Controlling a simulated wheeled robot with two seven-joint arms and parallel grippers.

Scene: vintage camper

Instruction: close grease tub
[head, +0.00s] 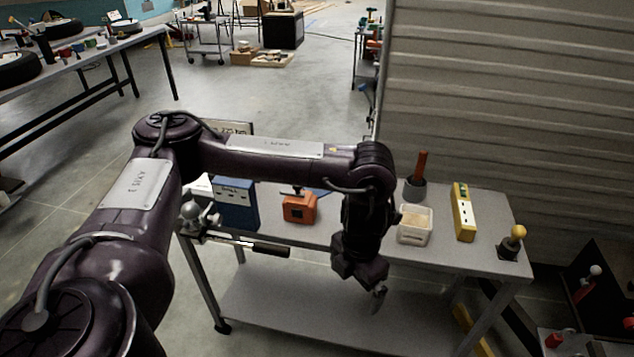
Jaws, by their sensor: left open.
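A small white square tub (413,238) stands on the grey cart's top, right of my left arm. Its top is open and pale beige grease (415,219) shows inside. I cannot make out a separate lid. My left gripper (378,299) hangs pointing down in front of the cart's near edge, left of and nearer than the tub, apart from it. It is open and appears empty; its fingers are small and partly hidden by the wrist. My right gripper is out of view.
The cart top (462,257) also holds a dark cup with a red handle (415,186), a yellow block (463,213), a yellow-knobbed piece (511,245), an orange box (299,209) and a blue box (236,207). A corrugated wall (510,90) rises behind at right.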

